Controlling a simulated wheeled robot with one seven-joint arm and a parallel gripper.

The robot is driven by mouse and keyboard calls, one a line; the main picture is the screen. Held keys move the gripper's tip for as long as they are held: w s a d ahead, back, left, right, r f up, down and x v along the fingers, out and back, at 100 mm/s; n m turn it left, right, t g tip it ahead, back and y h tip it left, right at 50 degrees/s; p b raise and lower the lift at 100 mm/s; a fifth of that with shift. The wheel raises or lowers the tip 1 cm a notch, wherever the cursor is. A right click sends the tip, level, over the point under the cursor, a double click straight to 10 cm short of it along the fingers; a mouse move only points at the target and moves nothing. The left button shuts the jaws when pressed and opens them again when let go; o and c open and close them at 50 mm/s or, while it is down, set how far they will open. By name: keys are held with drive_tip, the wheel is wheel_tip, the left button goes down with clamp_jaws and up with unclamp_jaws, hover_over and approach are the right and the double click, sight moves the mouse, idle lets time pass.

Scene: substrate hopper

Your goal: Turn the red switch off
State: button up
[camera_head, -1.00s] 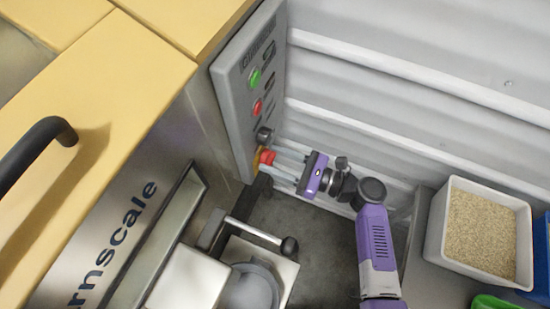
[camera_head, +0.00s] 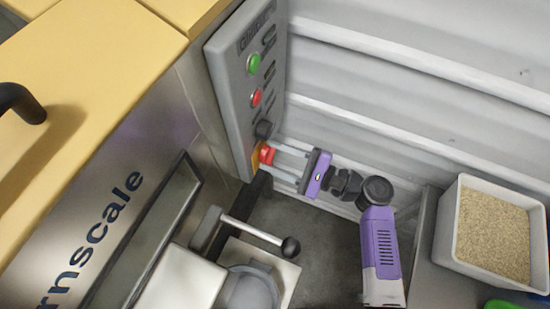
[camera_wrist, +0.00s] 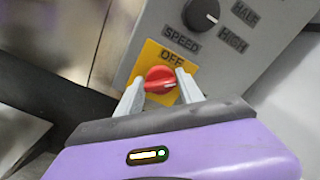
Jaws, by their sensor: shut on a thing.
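The red switch (camera_wrist: 160,80) is a rotary knob on a yellow plate (camera_wrist: 148,56) at the bottom of the grey control panel (camera_head: 238,95). The word OFF is printed above the knob in the wrist view. A white mark on the knob points to the right and slightly down. In the head view the red switch (camera_head: 267,154) shows at the panel's lower edge. My gripper (camera_wrist: 157,84) is shut on the red switch, one finger on each side. It also shows in the head view (camera_head: 272,160), reaching in from the right.
A black speed dial (camera_wrist: 201,15) sits above the yellow plate. Green (camera_head: 253,63) and red (camera_head: 256,98) buttons are higher on the panel. A lever with a black ball (camera_head: 290,247) stands below my gripper. A bin of grain (camera_head: 450,225) is at the right.

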drive_tip(key=shift+f+n+b, duration=0.15)
drive_tip(key=shift+n+b, duration=1.7)
drive_tip(key=shift+n, duration=0.6)
drive_tip(key=shift+f+n+b, duration=0.15)
drive_tip(key=shift+n+b, duration=1.7)
drive_tip(key=shift+n, duration=0.6)
drive_tip(key=o, duration=1.4)
drive_tip(key=shift+r, duration=0.1)
drive_tip(key=shift+s+d, duration=0.1)
drive_tip(key=v, duration=0.7)
drive_tip(key=shift+d, duration=0.3)
drive_tip(key=shift+s, duration=0.1)
